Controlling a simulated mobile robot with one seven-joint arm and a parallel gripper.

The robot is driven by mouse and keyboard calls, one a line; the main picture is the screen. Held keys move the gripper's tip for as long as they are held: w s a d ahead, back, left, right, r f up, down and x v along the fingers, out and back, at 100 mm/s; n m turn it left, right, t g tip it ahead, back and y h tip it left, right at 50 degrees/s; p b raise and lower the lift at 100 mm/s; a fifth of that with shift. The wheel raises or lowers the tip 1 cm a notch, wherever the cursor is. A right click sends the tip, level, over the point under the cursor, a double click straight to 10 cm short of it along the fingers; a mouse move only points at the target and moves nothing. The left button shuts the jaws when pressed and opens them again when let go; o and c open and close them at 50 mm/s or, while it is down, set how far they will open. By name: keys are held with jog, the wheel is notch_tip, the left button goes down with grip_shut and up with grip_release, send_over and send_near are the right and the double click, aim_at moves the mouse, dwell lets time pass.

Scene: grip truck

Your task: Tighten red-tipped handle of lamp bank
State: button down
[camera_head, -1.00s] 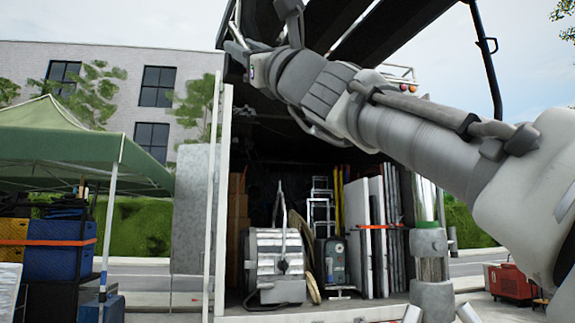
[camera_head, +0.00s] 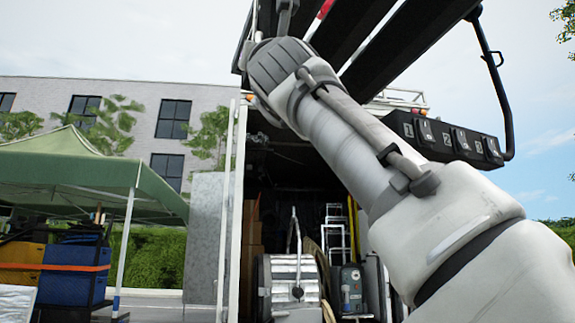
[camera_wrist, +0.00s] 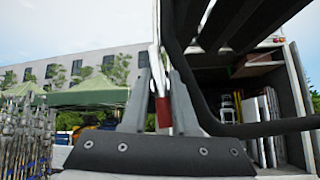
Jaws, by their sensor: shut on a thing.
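The red-tipped handle (camera_wrist: 163,112) is a thin pale rod with a red band, upright between my gripper's fingers in the wrist view. My gripper (camera_wrist: 161,75) is shut on it, with a grey finger on each side. The lamp bank shows as dark bars with a bent black tube (camera_wrist: 225,125) close on the right of the wrist view. In the head view its dark bars (camera_head: 385,45) and switch box (camera_head: 448,137) hang above the truck opening. My gripper's fingertips are out of the head view, past its top edge.
The open truck bay holds a metal drum-like unit (camera_head: 290,280) and other gear. A green canopy (camera_head: 85,170) with stacked cases (camera_head: 75,265) stands at the left. Upright metal stands (camera_wrist: 25,140) fill the wrist view's left edge. Open sky lies above.

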dwell(0.3)
jog(key=c, duration=0.7)
grip_release()
jog(key=shift+b+v, duration=6.2)
jog(key=shift+v, duration=2.5)
